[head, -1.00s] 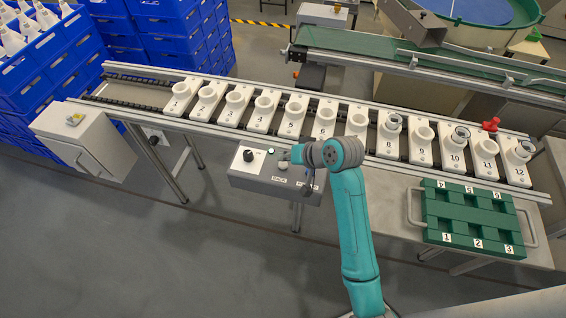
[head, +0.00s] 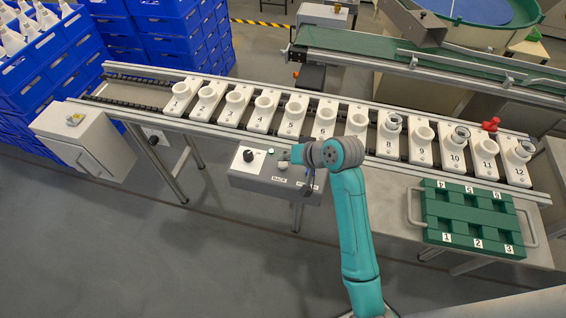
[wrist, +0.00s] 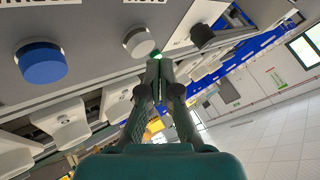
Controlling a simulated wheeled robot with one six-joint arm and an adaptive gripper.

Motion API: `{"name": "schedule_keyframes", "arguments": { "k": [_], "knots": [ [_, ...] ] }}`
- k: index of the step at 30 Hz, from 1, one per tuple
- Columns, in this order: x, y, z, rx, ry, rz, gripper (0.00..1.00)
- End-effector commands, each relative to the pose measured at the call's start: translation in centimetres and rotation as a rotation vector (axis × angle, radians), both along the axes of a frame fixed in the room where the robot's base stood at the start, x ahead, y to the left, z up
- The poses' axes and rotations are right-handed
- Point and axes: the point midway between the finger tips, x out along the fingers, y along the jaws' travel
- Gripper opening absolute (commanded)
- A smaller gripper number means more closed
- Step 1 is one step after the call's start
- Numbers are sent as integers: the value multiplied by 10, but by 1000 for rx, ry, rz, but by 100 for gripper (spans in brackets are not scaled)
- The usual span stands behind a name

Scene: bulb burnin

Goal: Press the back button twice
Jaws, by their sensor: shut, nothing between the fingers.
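The control box (head: 248,182) hangs on the front of the conveyor. The white back button (head: 283,167) sits above the BACK label. In the wrist view the white button (wrist: 138,42) shows uncovered, with a blue button (wrist: 41,62) to its left and a black knob (wrist: 202,36) to its right. My gripper (wrist: 159,62) is shut and empty, its tips just below and right of the white button in that view. The tips appear apart from the button, but the depth is hard to judge. In the head view my arm hides the blue button.
A green lamp (head: 271,150) sits by the black knob. Numbered white holders stand along the conveyor (head: 220,126) behind the box. A green tray (head: 470,218) lies on the table to the right. The floor in front of the box is clear.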

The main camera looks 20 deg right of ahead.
Motion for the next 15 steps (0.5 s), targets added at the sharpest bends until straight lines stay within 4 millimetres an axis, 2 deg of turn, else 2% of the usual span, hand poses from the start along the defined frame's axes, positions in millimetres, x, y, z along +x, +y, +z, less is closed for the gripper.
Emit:
{"name": "schedule_keyframes", "arguments": {
  "k": [15],
  "knots": [
    [0,0,-8,0,0,0,0]
  ]
}}
